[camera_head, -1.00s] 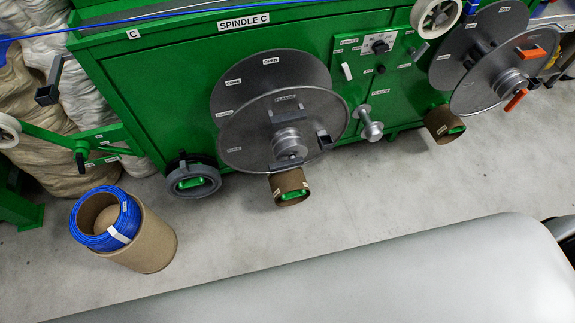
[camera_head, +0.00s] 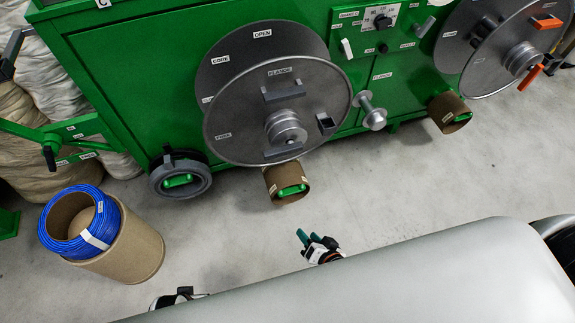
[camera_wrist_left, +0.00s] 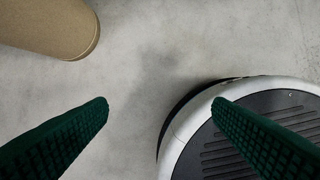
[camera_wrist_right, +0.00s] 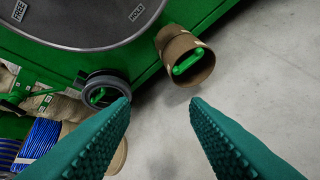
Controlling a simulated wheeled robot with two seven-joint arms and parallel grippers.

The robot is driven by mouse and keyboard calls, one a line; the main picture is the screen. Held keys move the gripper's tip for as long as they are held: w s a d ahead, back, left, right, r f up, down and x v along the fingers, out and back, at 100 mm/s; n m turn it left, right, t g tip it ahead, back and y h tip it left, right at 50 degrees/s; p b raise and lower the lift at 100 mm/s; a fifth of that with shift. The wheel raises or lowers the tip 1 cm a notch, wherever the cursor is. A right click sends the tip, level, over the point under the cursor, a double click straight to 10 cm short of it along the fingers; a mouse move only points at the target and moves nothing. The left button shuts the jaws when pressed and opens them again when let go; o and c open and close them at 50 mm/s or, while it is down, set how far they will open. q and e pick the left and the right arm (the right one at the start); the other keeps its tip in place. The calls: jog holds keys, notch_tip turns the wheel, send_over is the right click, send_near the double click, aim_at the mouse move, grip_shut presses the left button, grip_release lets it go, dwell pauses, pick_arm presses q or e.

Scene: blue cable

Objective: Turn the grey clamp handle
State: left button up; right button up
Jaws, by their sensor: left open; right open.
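The spindle's round grey flange (camera_head: 240,125) stands on the green machine in the head view. Grey pieces sit around its hub (camera_head: 286,130): a bar above, a bar below and a small dark grey block (camera_head: 326,124) at the right. I cannot tell for sure which is the clamp handle. My right gripper (camera_head: 303,236) is below the flange, apart from it, open and empty. In the right wrist view its fingers (camera_wrist_right: 160,102) are spread, with the flange's lower edge (camera_wrist_right: 85,42) beyond. My left gripper (camera_wrist_left: 162,103) is open and empty over the floor.
A blue cable coil (camera_head: 103,222) sits on a brown cardboard tube (camera_head: 140,255) at the left. A grey ring (camera_head: 180,187) and a brown core (camera_head: 288,183) hang low on the machine. A second spindle flange (camera_head: 500,70) is at the right. Floor between is clear.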

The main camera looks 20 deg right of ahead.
jog(key=w+a+r+m+t+b, duration=0.1)
jog(key=w+r+m+t+b, duration=0.25)
jog(key=w+r, duration=0.2)
jog(key=m+t+h+b, duration=0.2)
jog(key=m+t+b, duration=0.1)
jog(key=m+b, duration=0.3)
send_near(289, 153)
jog(key=shift+m, duration=0.65)
jog(key=w+p, duration=0.2)
jog(key=w, duration=0.7)
jog(key=shift+w+f+p, duration=0.1)
jog(key=shift+w+p, duration=0.2)
jog(key=shift+p, duration=0.05)
pick_arm(q)
notch_tip(289, 153, up, 15)
jog(key=w+t, duration=0.1)
jog(key=shift+w+a, duration=0.15)
jog(key=shift+a, duration=0.25)
pick_arm(e)
grip_shut()
